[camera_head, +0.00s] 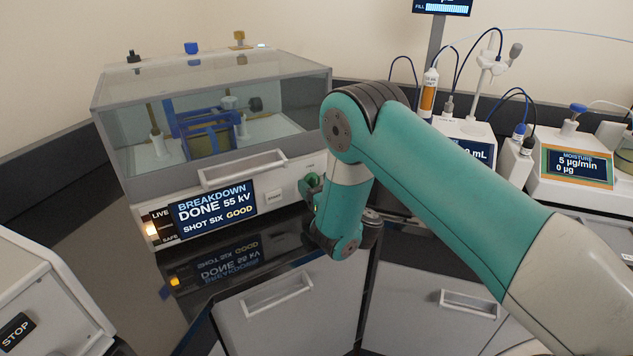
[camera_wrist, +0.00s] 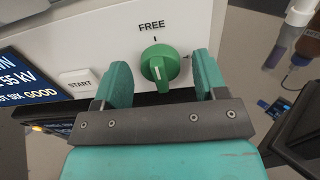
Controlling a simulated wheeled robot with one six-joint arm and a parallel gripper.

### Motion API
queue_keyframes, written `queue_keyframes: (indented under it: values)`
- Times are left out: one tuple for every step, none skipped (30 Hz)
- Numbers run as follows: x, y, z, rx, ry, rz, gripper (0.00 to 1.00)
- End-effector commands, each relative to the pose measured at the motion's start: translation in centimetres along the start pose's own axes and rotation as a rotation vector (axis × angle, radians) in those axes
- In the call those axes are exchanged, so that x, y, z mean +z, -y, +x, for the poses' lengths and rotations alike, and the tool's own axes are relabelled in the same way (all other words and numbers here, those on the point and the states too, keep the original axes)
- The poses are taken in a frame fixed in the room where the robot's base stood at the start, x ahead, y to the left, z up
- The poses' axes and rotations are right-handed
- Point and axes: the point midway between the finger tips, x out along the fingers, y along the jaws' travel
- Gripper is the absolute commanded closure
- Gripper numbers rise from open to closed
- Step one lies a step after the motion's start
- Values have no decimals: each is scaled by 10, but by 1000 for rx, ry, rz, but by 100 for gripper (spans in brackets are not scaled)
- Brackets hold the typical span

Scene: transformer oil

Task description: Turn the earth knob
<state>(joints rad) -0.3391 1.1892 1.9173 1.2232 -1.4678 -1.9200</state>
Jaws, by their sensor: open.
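The green earth knob (camera_wrist: 160,66) is on the white front panel of the breakdown tester, in the wrist view. Its pale pointer line stands about upright, below the word FREE. Another mark to its right is partly hidden by a finger. My gripper (camera_wrist: 161,83) is open, with one green finger on each side of the knob and a gap visible on both sides. I cannot tell how far the fingertips are from the panel. In the head view my gripper (camera_head: 311,190) is at the right end of the tester's front, and my arm hides most of the knob.
The tester (camera_head: 275,188) has a clear lid over a blue frame, and its display (camera_head: 212,209) reads BREAKDOWN DONE 55 KV. A START button (camera_wrist: 77,83) is left of the knob. A moisture instrument (camera_head: 577,168) stands at right. A STOP-labelled unit (camera_head: 40,300) is at lower left.

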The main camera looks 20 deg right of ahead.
Motion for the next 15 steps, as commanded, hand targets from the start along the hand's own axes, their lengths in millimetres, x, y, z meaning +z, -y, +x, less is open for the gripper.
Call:
queue_keyframes:
  values:
    - [0,0,0,0,0,0,41]
    - [0,0,0,0,0,0,48]
    - [0,0,0,0,0,0,57]
    - [0,0,0,0,0,0,64]
    - [0,0,0,0,0,0,71]
    - [0,0,0,0,0,0,80]
    - [0,0,0,0,0,0,81]
    - [0,0,0,0,0,0,81]
    - [0,0,0,0,0,0,81]
    - [0,1,0,0,1,1,81]
    - [0,1,0,0,1,2,81]
    - [1,1,0,0,1,5,81]
    - [1,1,0,0,1,9,81]
    - [1,1,0,0,1,13,81]
    - [1,1,0,0,1,21,81]
